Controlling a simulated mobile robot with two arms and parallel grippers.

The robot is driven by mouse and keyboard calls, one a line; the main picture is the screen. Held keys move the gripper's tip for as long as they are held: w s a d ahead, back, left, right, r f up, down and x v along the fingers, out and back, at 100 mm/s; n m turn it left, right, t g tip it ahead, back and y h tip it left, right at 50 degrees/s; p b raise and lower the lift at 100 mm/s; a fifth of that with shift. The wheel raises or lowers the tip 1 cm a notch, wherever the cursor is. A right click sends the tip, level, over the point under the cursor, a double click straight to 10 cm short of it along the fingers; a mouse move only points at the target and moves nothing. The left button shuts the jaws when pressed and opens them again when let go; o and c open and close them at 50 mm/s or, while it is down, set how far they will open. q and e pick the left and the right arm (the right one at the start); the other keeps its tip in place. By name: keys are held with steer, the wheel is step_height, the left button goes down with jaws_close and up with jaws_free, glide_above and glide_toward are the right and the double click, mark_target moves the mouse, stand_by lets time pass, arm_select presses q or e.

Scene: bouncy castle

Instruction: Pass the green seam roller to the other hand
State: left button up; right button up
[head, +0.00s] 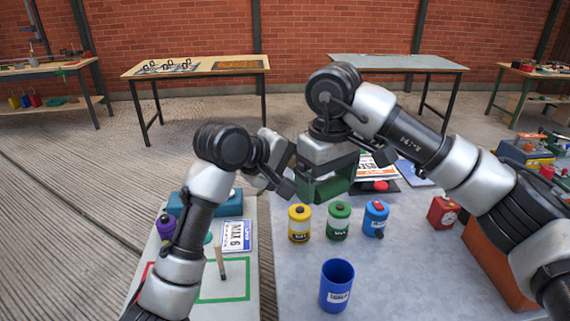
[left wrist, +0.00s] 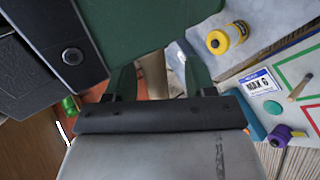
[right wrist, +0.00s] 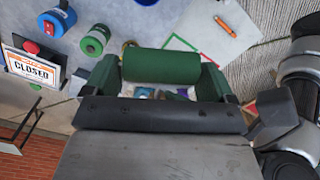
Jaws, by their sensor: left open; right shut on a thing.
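My right gripper (head: 327,182) is shut on the green seam roller, holding it above the grey table. In the right wrist view the green roller (right wrist: 160,66) lies across between both fingers. My left gripper (head: 284,180) is close beside the right one, to its left in the head view. In the left wrist view its jaws (left wrist: 160,80) are open. A pale, handle-like piece (left wrist: 153,75) shows between those fingers; I cannot tell whether they touch it. A large green surface and the right gripper's dark body fill the upper left there.
Yellow (head: 299,224), green (head: 338,221) and blue (head: 376,219) pots stand on the table below the grippers. A blue cup (head: 337,287) is nearer. A red can (head: 443,212) stands right.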

arm_select(q)
steer(key=c, duration=1)
arm_select(e)
steer(key=shift+r, duration=0.1)
arm_select(q)
jaws_close()
arm_select(e)
steer(key=o, duration=0.8)
